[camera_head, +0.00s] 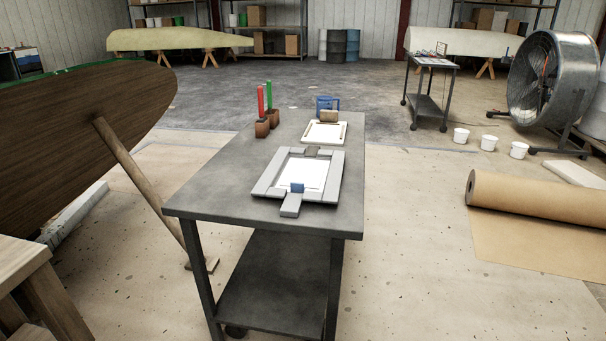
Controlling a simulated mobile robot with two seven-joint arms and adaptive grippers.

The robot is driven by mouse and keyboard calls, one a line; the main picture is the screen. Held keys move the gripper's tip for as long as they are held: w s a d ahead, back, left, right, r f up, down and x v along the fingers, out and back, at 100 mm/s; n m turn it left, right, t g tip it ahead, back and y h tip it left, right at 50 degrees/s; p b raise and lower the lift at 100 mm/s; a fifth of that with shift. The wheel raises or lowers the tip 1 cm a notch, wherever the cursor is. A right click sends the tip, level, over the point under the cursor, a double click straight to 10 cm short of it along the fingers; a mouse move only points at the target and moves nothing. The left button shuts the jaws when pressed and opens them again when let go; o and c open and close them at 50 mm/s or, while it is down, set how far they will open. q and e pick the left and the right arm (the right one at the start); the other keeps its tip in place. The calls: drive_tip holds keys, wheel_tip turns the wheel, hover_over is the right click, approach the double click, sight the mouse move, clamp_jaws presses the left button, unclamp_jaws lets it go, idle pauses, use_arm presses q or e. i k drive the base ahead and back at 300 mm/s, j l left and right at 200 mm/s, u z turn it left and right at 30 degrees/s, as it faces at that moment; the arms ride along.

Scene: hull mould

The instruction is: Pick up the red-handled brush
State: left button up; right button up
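The red-handled brush (261,101) stands upright at the back left of the dark grey table (215,188). Its lower end sits in a brown block-like piece (262,128); I cannot tell whether that is a holder or part of the brush. A green-handled brush (269,95) stands upright just behind and to the right of it, with a similar brown piece (273,117) at its base. Neither of my grippers shows in the head view.
A grey frame with a white sheet (268,180), a white tray (312,136) and a blue container (328,102) are on the table. A wooden prop (140,180) leans on the brown hull (80,130) at left. Floor right of the table is clear up to a paper roll (530,196).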

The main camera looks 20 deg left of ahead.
sight(263, 119)
drive_tip(key=i+l+z, duration=0.35)
drive_tip(key=i, duration=0.3)
drive_tip(key=i+z, duration=0.35)
drive_tip(key=i, duration=0.25)
drive_tip(key=i+l+u, duration=0.15)
drive_tip(key=i, duration=0.35)
drive_tip(key=i+u, duration=0.1)
drive_tip(key=i, duration=0.45)
drive_tip(key=i+l+u, duration=0.15)
drive_tip(key=i, duration=0.35)
drive_tip(key=i+l+u, duration=0.15)
drive_tip(key=u, duration=0.25)
drive_tip(key=i+l+u, duration=0.55)
drive_tip(key=u, duration=0.25)
